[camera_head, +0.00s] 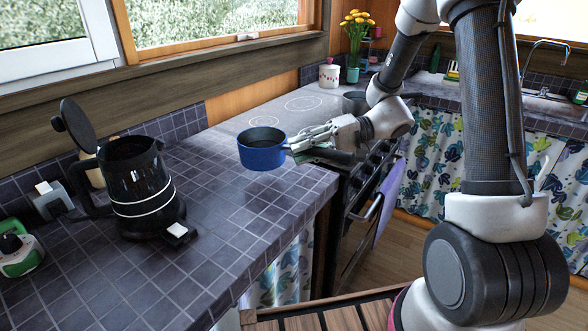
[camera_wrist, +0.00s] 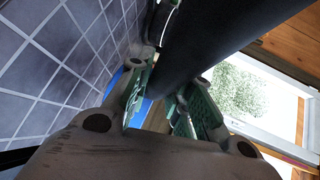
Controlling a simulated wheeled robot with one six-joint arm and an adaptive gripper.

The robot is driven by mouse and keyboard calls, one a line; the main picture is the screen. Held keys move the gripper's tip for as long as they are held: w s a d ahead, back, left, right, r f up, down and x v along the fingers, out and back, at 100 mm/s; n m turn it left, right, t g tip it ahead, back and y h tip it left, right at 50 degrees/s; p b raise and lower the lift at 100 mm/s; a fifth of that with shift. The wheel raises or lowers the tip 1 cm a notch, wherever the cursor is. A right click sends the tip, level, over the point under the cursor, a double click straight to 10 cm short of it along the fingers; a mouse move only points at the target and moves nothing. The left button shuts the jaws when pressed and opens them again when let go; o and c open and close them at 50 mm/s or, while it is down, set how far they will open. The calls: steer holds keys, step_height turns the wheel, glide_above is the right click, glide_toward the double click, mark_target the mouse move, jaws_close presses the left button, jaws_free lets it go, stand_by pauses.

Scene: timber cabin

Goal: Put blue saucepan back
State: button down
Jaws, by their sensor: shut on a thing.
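The blue saucepan (camera_head: 262,152) is at the middle of the head view, over the right end of the tiled counter close to the cooktop. It looks upright, with its dark inside facing up. My gripper (camera_head: 303,143) is to its right and shut on it, at the handle side; the handle itself is mostly hidden by the fingers. I cannot tell whether the pan's base touches the tiles. In the wrist view, my gripper's green-padded fingers (camera_wrist: 160,105) show beside a large dark shape, with a little blue of the saucepan (camera_wrist: 138,115) behind them.
The cooktop (camera_head: 285,106) has ring markings and a grey pot (camera_head: 355,102) on it, near my arm. A black kettle (camera_head: 138,180) with its lid raised stands on the tiled counter (camera_head: 225,215) at left. A white pot (camera_head: 329,76) and yellow flowers (camera_head: 355,25) stand at the back.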

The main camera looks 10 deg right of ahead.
steer(key=shift+f, duration=2.55)
steer(key=c, duration=1.3)
jaws_free()
steer(key=shift+f, duration=0.1)
